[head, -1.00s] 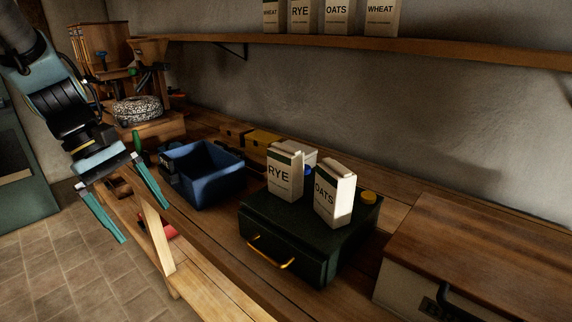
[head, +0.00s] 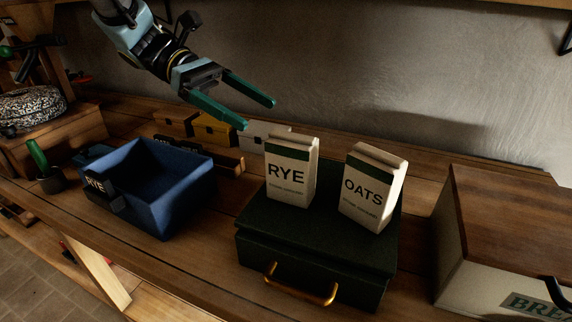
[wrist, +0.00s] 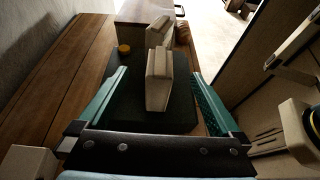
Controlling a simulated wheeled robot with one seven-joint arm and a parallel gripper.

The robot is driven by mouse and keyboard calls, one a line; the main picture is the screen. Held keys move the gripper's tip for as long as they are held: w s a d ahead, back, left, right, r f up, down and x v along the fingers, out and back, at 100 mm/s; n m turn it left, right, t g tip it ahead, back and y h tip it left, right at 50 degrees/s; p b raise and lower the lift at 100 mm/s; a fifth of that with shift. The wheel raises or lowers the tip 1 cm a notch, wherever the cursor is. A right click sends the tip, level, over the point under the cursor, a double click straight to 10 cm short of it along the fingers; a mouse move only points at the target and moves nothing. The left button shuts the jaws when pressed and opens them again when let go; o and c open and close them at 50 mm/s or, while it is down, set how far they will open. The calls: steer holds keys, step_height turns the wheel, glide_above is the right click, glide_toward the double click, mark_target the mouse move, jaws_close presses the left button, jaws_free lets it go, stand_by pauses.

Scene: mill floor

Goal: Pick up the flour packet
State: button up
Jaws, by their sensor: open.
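Two white flour packets with green bands stand on a dark green case. The RYE packet (head: 290,172) is on the left and the OATS packet (head: 372,190) is on the right, slightly turned. My gripper (head: 258,114) is open and empty, above and to the left of the RYE packet, its fingers pointing towards it. In the wrist view the nearer packet (wrist: 158,82) shows between the two finger lines, ahead of the tips, with the other packet (wrist: 158,32) behind it. Their labels do not show there.
The dark green case (head: 310,255) has a brass handle. A blue bin (head: 170,205) with a RYE tag stands left of it. A wood-topped bread box (head: 505,210) is close on the right. Small yellow and white boxes (head: 214,131) line the back near the wall.

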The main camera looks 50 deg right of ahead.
mark_target(289, 138)
steer(key=shift+f+p+x, duration=0.2)
steer(key=shift+p+x, duration=0.45)
steer(key=shift+x, duration=1.65)
steer(key=shift+f+p+x, duration=0.2)
steer(key=shift+p+x, duration=0.45)
steer(key=shift+x, duration=1.65)
steer(key=shift+w+a, duration=0.1)
steer(key=shift+w, duration=0.1)
jaws_close()
